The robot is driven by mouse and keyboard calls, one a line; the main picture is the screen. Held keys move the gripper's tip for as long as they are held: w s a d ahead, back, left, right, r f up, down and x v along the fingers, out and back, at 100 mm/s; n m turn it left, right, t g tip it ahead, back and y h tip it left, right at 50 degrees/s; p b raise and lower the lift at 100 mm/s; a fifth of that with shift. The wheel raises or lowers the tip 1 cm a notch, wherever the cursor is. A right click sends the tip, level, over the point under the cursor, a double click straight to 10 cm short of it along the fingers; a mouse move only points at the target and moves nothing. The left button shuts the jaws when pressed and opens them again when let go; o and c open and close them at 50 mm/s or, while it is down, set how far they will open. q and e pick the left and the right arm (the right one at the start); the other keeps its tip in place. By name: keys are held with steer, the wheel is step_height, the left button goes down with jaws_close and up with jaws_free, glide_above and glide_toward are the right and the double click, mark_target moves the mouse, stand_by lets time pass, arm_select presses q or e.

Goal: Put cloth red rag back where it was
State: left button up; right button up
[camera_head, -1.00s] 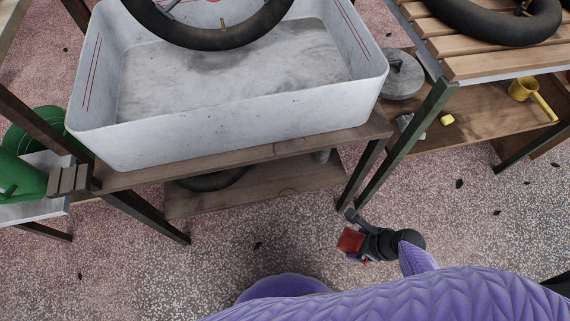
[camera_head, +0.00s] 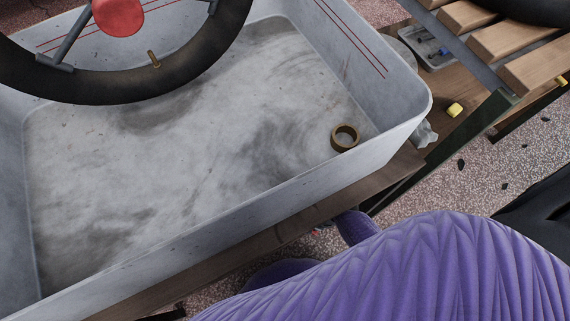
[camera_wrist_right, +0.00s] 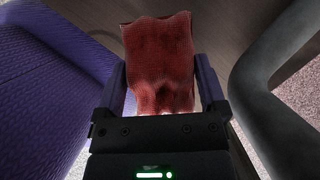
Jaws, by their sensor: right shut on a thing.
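The red cloth rag (camera_wrist_right: 158,60) is in the right wrist view, crumpled and standing out from between the two fingers. My right gripper (camera_wrist_right: 162,80) is shut on it. Behind the rag is a dark brown surface. In the head view my purple right arm covers the gripper, and only a tiny patch of red shows below the bench edge. My left gripper is not in view.
A large grey tub (camera_head: 200,150) on a wooden bench (camera_head: 270,240) fills the head view, with a brass ring (camera_head: 345,138) inside and a black tyre (camera_head: 130,85) above. A slatted bench (camera_head: 500,40) stands at right. A dark curved tube (camera_wrist_right: 265,85) runs close beside the gripper.

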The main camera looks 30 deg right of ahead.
steer(key=w+a, duration=0.2)
steer(key=w+a+b, duration=0.1)
steer(key=a, duration=0.1)
steer(key=shift+w+a+f, duration=0.1)
steer(key=shift+w+f, duration=0.05)
steer(key=shift+w, duration=0.2)
steer(key=b+x, duration=0.3)
steer(key=shift+s+f+b, duration=0.2)
steer(key=shift+b, duration=0.1)
steer(key=shift+f, duration=0.2)
steer(key=shift+w, duration=0.1)
steer(key=shift+r, duration=0.2)
steer(key=shift+f, duration=0.15)
steer(key=o, duration=0.9)
steer(key=shift+c, duration=0.2)
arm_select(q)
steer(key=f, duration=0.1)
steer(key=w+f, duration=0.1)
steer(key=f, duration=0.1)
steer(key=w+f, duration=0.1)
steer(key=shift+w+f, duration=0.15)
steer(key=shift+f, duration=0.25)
